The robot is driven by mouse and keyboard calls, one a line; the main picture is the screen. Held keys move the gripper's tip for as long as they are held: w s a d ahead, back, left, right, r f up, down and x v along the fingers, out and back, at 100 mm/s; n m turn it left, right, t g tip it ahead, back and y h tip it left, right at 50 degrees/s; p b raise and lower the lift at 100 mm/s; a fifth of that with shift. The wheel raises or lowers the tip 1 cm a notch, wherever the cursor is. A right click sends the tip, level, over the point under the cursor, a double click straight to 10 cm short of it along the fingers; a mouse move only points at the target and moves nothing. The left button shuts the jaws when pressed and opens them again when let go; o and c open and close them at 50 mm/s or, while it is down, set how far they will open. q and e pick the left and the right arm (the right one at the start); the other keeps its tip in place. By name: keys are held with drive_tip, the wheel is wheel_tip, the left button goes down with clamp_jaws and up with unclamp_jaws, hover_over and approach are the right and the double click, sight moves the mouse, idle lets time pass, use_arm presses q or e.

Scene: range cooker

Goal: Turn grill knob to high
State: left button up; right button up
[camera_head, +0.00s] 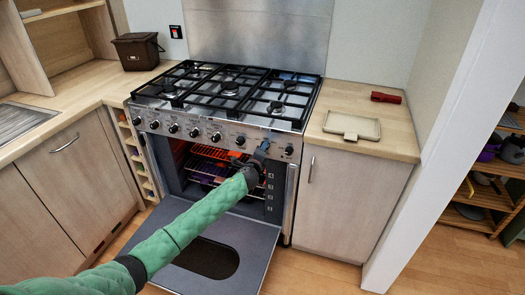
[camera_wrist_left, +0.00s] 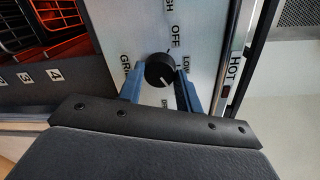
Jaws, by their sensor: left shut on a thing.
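The grill knob (camera_wrist_left: 159,70) is a round black knob on the pale metal panel. In the left wrist view the words OFF and LOW stand beside it, with part of a word starting GR on its left. A pale mark shows at the knob's lower edge; I cannot tell surely which setting it points to. My left gripper (camera_wrist_left: 157,84) has its blue fingers on either side of the knob, shut on it. In the head view my left gripper (camera_head: 262,152) is at the right part of the cooker's front panel and hides the knob. My right gripper is not in view.
The cooker's oven door (camera_head: 185,262) hangs open below my left arm, with racks (camera_head: 215,153) and a red glow inside. Several other knobs line the panel. A tray (camera_head: 351,125) and a red object (camera_head: 386,97) lie on the right counter; a brown bin (camera_head: 137,51) stands on the left.

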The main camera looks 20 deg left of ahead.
use_arm(q)
drive_tip(key=shift+f, duration=0.2)
drive_tip(key=o, duration=1)
drive_tip(key=shift+r, duration=0.1)
drive_tip(key=s+b, duration=0.1)
drive_tip(key=s, duration=0.6)
drive_tip(key=shift+s+r, duration=0.15)
drive_tip(key=shift+s, duration=0.25)
